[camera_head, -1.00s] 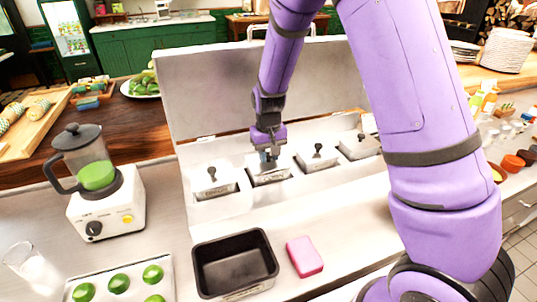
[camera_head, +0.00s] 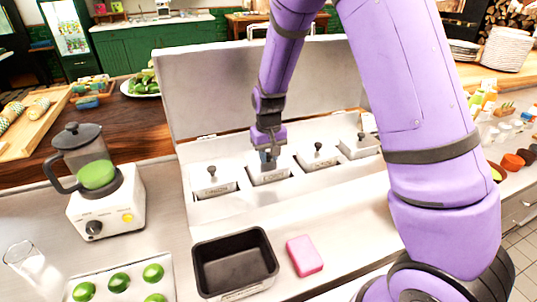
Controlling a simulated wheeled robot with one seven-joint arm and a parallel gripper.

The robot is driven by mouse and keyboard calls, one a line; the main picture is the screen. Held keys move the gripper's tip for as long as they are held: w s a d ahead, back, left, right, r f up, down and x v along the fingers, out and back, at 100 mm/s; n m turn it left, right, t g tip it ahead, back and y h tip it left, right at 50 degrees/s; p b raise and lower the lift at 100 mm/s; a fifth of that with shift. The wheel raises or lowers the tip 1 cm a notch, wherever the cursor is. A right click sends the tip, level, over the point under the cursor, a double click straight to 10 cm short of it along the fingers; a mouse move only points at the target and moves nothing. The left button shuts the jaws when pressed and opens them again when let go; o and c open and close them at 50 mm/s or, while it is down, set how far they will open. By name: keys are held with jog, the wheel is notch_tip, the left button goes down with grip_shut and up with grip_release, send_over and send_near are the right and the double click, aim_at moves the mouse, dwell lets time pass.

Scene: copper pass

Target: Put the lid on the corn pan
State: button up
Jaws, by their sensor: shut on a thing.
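My gripper (camera_head: 268,158) points down over the second pan from the left (camera_head: 270,178) in the white pan station. It is shut on the knob of that pan's lid; the fingers hide the knob. The lid lies about level on the pan, with no clear gap showing; I cannot tell whether it is fully seated. The pan's front label is too small to read surely, so I cannot confirm that it says corn.
Lidded pans stand to the left (camera_head: 213,184) and right (camera_head: 318,157) of it. The station's raised cover (camera_head: 200,95) stands behind. In front are an empty black pan (camera_head: 235,262), a pink sponge (camera_head: 304,255) and a tray of limes (camera_head: 118,283). A blender (camera_head: 98,195) stands left.

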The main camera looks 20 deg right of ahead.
jog(key=o, duration=1.5)
jog(key=shift+r, duration=3.5)
grip_shut()
